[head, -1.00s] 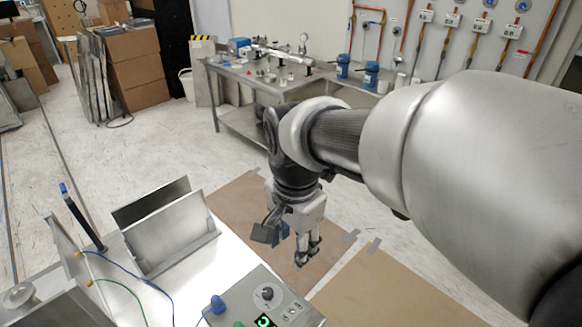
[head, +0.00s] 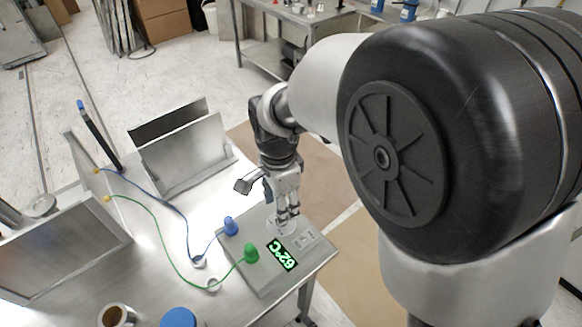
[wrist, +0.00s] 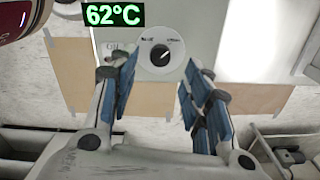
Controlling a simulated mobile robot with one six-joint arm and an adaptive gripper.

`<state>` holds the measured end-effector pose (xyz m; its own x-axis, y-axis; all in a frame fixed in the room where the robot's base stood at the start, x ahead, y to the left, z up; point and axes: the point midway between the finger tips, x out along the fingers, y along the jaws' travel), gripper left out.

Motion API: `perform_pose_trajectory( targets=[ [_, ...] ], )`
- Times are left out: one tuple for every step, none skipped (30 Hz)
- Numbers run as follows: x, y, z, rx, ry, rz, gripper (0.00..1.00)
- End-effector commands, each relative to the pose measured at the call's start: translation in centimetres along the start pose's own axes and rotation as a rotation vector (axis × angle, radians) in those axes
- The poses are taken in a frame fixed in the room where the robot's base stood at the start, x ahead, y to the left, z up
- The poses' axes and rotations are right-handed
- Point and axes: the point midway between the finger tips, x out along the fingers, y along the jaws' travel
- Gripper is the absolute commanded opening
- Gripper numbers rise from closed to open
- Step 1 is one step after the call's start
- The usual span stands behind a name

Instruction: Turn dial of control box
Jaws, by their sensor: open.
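The control box (head: 262,272) is a grey box on the metal table, with a green "62°C" display (head: 282,254) that also shows in the wrist view (wrist: 114,13). Its dial (wrist: 160,55) is a dark round knob with a white pointer line, on a pale round plate. My gripper (head: 288,216) points down over the dial end of the box and mostly hides the dial in the head view. In the wrist view my gripper (wrist: 158,68) is open, its blue-padded fingers to the left and right of the dial. I cannot tell the height gap.
A blue plug (head: 230,226) and a green plug (head: 251,252) with cables stand on the box's left side. A blue-capped item (head: 180,318) and a small cup (head: 116,315) are at the front. A metal holder (head: 185,155) stands behind left.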

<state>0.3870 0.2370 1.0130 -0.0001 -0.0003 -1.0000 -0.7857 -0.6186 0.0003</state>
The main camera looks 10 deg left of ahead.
Motion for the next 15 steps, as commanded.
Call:
perform_pose_trajectory(
  targets=[
    [1.4,0.1,0.0,0.000,0.000,0.004,0.45],
    [2.0,0.1,0.0,0.000,0.000,0.003,0.45],
    [2.6,0.0,0.0,0.000,0.000,0.002,0.45],
    [3.0,0.1,0.0,0.000,0.000,0.002,0.45],
    [3.5,0.0,0.0,0.000,0.000,0.002,0.45],
    [4.0,0.0,0.0,0.000,0.000,0.002,0.45],
    [4.3,0.0,0.0,0.000,0.000,0.002,0.45],
    [4.5,0.0,0.0,0.000,0.000,0.002,0.45],
    [4.8,0.0,0.0,0.000,0.000,0.002,0.45],
    [5.0,0.0,0.0,0.000,0.000,0.001,0.45],
    [5.1,0.0,0.0,0.000,0.000,0.000,0.45],
    [5.2,0.0,0.0,0.000,0.000,0.000,0.45],
    [5.2,0.0,0.0,0.000,0.000,-0.001,0.45],
    [5.3,0.0,0.0,0.000,0.000,-0.001,0.45],
    [5.3,0.0,0.0,0.000,0.000,-0.001,0.45]
  ],
)
